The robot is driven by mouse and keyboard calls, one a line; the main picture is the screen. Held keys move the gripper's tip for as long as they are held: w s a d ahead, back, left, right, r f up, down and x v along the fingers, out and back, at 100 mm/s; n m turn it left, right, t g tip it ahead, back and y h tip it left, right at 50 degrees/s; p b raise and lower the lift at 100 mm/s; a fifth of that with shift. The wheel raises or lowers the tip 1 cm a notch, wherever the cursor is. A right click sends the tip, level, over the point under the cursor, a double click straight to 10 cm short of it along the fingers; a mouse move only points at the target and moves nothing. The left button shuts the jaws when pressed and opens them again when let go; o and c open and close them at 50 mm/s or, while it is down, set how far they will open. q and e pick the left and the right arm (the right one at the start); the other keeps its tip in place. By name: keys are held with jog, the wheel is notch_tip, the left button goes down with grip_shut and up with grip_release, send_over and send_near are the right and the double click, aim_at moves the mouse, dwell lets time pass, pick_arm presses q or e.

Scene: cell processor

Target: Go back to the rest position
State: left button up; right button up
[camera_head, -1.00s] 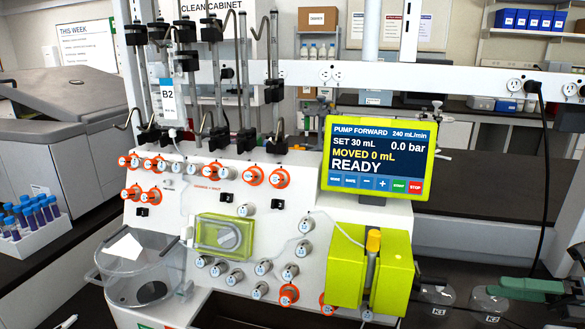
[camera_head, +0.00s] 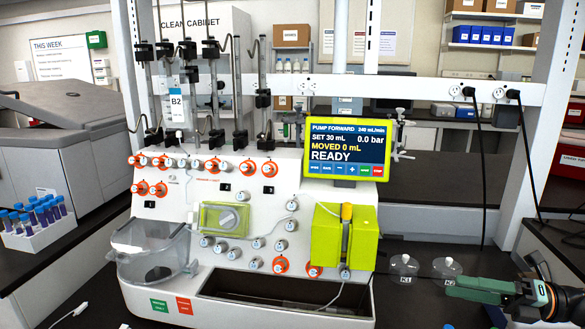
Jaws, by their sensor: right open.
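My right gripper (camera_head: 458,303) comes in from the lower right, with green fingers pointing left and a gap between them. It looks empty and is close to the clear flasks labelled K1 (camera_head: 404,264) and K2 (camera_head: 447,267), to the right of the cell processor. Its upper finger lies just in front of K2 in the picture; I cannot tell whether they touch. The white cell processor (camera_head: 165,206) stands in the middle, and its screen (camera_head: 346,148) reads READY, MOVED 0 mL. My left gripper is out of view.
A rack of blue-capped tubes (camera_head: 30,240) stands at the left. A bag labelled B2 (camera_head: 176,104) hangs above the processor. A clear tub (camera_head: 150,240) is at its front left. A white post (camera_head: 530,130) and black cables (camera_head: 482,170) are at the right.

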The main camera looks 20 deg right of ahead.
jog(key=w+a+f+m+t+h, duration=0.2)
jog(key=w+f+m+t+h, duration=0.2)
jog(key=f+m+h, duration=0.45)
jog(key=w+a+f+m+t+h, duration=0.1)
jog(key=w+f+m+t+h, duration=0.3)
jog(key=m, duration=0.7)
jog(key=s+a+f+m+g+h, duration=0.5)
jog(key=s+a+f+m+g, duration=0.4)
jog(key=a+f+m, duration=0.15)
jog(key=s+a+f+m+g+y, duration=0.25)
jog(key=s+a+g, duration=0.35)
jog(key=s+a, duration=0.5)
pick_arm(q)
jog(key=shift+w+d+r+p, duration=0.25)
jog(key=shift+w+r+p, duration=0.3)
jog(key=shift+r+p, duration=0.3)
pick_arm(e)
jog(key=w+a+f+t+y, duration=0.2)
jog(key=f+t, duration=0.3)
jog(key=f, duration=0.3)
jog(key=shift+w+a+f+t, duration=0.35)
jog(key=shift+w+a, duration=0.3)
jog(key=shift+a, duration=0.25)
